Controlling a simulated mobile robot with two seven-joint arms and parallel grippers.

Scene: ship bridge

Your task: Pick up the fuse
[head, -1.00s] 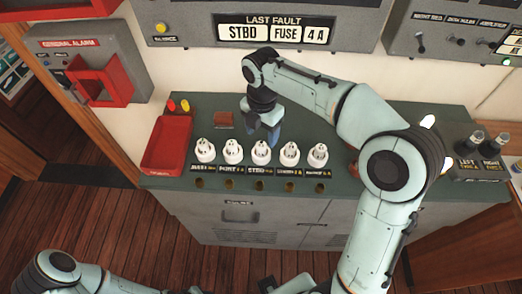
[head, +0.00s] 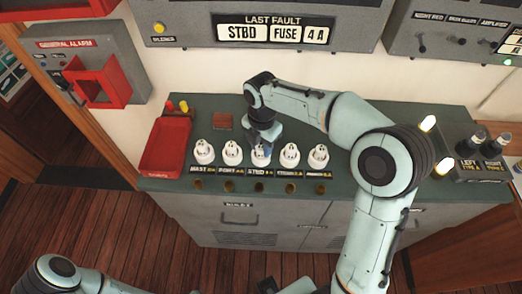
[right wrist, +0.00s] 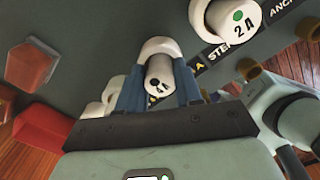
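The STBD fuse (right wrist: 160,75), a white cylinder with dark marks on its end, sits in the middle holder of a row on the green counter. My right gripper (head: 261,147) points down over this middle position, above the STBD label (head: 259,171). In the right wrist view its two blue fingers (right wrist: 160,88) stand on either side of the white fuse. Whether they press on it cannot be told. In the head view the gripper hides part of the fuse. Only links of my left arm show at the lower left; its gripper is not visible.
Other white fuses stand close by, including the STERN one (head: 289,154) and PORT one (head: 232,152). A red tray (head: 165,147) lies at the left. A panel above (head: 285,33) reads LAST FAULT, STBD, FUSE, 4 A. Two dark levers (head: 482,146) stand at the right.

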